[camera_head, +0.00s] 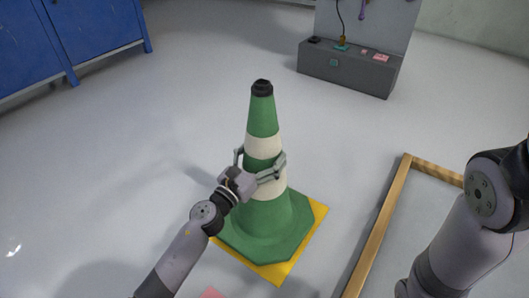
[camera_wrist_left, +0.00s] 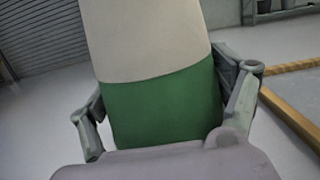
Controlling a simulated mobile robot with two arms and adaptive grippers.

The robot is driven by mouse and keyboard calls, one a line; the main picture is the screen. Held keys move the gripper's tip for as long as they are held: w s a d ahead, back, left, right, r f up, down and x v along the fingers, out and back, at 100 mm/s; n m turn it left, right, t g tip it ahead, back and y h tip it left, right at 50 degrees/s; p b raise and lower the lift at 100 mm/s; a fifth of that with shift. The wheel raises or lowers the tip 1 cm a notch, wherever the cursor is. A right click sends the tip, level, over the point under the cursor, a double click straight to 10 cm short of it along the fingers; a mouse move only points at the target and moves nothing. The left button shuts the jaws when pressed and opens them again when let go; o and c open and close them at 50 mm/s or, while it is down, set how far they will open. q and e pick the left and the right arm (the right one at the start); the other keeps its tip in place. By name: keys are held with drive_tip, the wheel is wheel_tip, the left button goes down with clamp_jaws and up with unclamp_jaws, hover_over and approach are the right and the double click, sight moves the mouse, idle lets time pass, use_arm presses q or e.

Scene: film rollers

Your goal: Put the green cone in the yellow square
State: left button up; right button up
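The green cone (camera_head: 264,125) with white bands and a black tip stands upright in the head view. Its base is over the yellow square (camera_head: 316,217), whose yellow shows along the right and front edges; the rest is hidden under the cone. I cannot tell whether the base touches the floor fully. My left gripper (camera_head: 261,164) is around the cone at mid height, a finger on each side. In the left wrist view the cone (camera_wrist_left: 160,110) fills the space between the fingers, which appear to press its sides. My right gripper is out of view.
A wooden frame (camera_head: 377,235) lies on the floor to the right, partly behind my right arm. A grey box (camera_head: 347,70) with small items stands at the back. Blue cabinets (camera_head: 95,27) are at the upper left. The floor left of the cone is clear.

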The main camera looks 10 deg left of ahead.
use_arm(q)
drive_tip(key=o, duration=0.3)
drive_tip(key=shift+o, duration=0.2)
drive_tip(key=shift+r, duration=0.2)
drive_tip(key=shift+s+f, duration=0.2)
drive_tip(key=shift+s, duration=0.1)
drive_tip(key=b+v, duration=0.3)
drive_tip(key=v, duration=0.8)
drive_tip(key=shift+s, duration=0.2)
drive_tip(key=shift+a+r, duration=0.1)
